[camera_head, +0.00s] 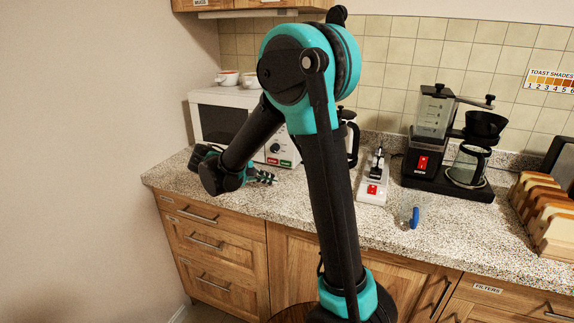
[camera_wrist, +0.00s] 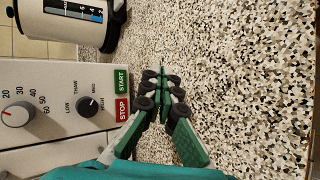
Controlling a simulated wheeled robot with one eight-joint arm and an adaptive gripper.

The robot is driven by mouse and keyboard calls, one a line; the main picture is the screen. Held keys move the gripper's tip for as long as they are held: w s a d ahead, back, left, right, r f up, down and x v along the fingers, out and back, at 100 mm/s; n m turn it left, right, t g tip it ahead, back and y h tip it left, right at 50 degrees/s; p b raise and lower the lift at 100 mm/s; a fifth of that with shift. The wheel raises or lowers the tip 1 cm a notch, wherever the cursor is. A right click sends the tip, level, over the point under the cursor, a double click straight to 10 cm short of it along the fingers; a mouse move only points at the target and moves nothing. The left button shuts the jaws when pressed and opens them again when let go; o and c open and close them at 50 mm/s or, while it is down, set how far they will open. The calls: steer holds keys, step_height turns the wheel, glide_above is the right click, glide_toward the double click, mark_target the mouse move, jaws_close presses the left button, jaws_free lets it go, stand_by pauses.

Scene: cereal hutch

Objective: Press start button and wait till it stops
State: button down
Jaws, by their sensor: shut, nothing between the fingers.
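The white microwave (camera_head: 202,97) stands at the back left of the counter. Its green START button (camera_wrist: 121,81) and red STOP button (camera_wrist: 122,108) are side by side on the panel in the wrist view. START also shows in the head view (camera_head: 285,163), with STOP to its left (camera_head: 271,160). My gripper (camera_head: 268,178) is shut and empty, low over the counter just in front of the buttons. In the wrist view my fingertips (camera_wrist: 163,78) are to the right of START, with a gap between. Contact with the button is not visible.
The timer knob (camera_wrist: 16,113) and power knob (camera_wrist: 87,104) are on the same panel. A kettle (camera_wrist: 70,20) stands beside the microwave. A red-switched power strip (camera_head: 373,188), coffee maker (camera_head: 422,160), glass (camera_head: 409,216) and toast rack (camera_head: 545,210) are farther right. Counter in front is clear.

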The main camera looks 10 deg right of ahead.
mark_target(286, 163)
steer(key=shift+w+d, duration=0.75)
steer(key=shift+w, duration=0.45)
steer(key=shift+w+d, duration=0.8)
steer(key=shift+w, duration=0.4)
steer(key=shift+w+d, duration=0.75)
steer(key=shift+w, duration=0.45)
steer(key=shift+w+d, duration=0.15)
steer(key=shift+w+d, duration=0.1)
steer(key=shift+w, duration=0.1)
